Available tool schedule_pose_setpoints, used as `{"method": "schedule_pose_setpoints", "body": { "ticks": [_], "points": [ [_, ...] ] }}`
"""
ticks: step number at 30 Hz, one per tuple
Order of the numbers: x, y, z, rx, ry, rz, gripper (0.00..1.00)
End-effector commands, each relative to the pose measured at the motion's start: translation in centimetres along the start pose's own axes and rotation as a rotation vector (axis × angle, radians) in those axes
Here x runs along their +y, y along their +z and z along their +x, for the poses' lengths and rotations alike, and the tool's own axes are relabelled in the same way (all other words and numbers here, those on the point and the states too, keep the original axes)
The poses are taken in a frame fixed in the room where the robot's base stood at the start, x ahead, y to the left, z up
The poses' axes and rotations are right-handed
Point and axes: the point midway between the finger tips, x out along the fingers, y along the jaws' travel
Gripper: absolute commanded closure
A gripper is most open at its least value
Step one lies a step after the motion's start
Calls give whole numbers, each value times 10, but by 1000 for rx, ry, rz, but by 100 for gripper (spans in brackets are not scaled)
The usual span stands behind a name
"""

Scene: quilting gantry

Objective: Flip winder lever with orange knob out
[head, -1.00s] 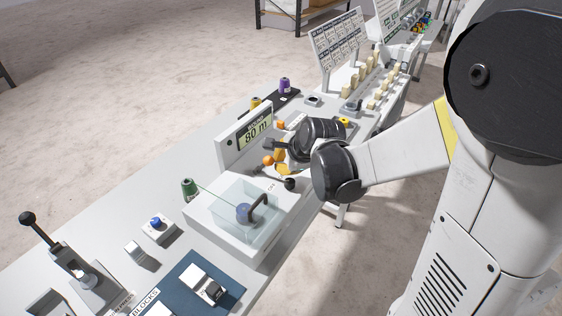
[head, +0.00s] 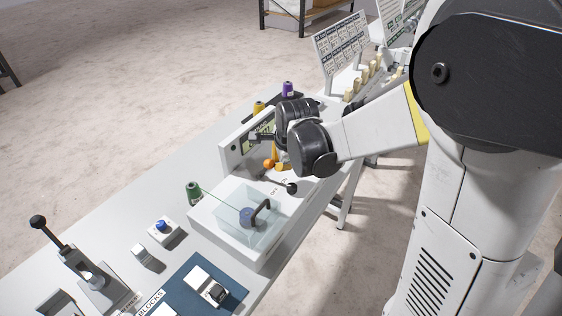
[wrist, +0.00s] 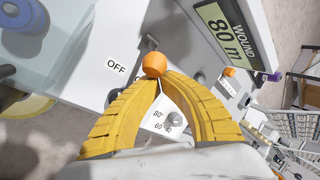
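The round orange knob (wrist: 154,64) stands just beyond my fingertips in the wrist view, beside the OFF label. A dark lever part shows behind it. In the head view the orange knob (head: 268,163) is on the white winder box (head: 232,236), below the display. My gripper (wrist: 157,82) has two yellow ribbed fingers, bent inward with their tips together right at the knob; I cannot tell if they touch it. In the head view my gripper (head: 275,154) is beside the knob, partly hidden by my wrist. The wound-length display (wrist: 222,30) reads 80 m.
A clear cover (head: 235,207) over a blue spool and a black-knobbed lever (head: 291,188) are close by. A purple spool (head: 288,89) stands behind.

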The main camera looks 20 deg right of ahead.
Motion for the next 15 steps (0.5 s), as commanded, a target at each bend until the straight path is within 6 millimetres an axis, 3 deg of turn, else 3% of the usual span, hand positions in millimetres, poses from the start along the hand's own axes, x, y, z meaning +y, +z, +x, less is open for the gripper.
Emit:
{"method": "schedule_pose_setpoints", "body": {
  "ticks": [15],
  "points": [
    [-25, 18, -4, 194, 260, -93, 100]
  ]
}}
